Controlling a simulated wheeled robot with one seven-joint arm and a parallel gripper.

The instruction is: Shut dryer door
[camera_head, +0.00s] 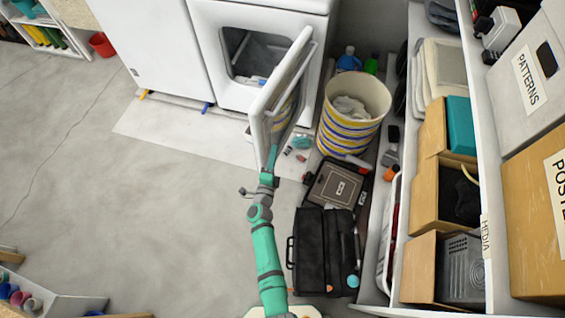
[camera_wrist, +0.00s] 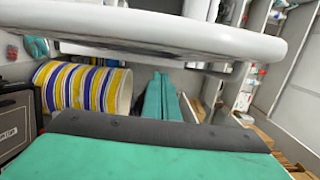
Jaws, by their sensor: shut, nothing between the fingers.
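The white dryer (camera_head: 205,45) stands at the top middle of the head view, with some cloth visible inside its opening. Its door (camera_head: 280,78) stands wide open, swung out from the right side of the opening. In the wrist view the door (camera_wrist: 170,30) crosses the top as a thick white rounded edge. My gripper (camera_head: 272,155) is at the outer lower end of the door. Its teal fingers (camera_wrist: 166,85) are together and empty, pointing past the door's edge. I cannot tell whether they touch the door.
A striped basket (camera_head: 349,125) stands right of the door and also shows in the wrist view (camera_wrist: 85,88). A black case (camera_head: 322,250) and a dark box (camera_head: 337,187) lie on the floor to the right. Shelving lines the right side. The floor (camera_head: 130,210) on the left is clear.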

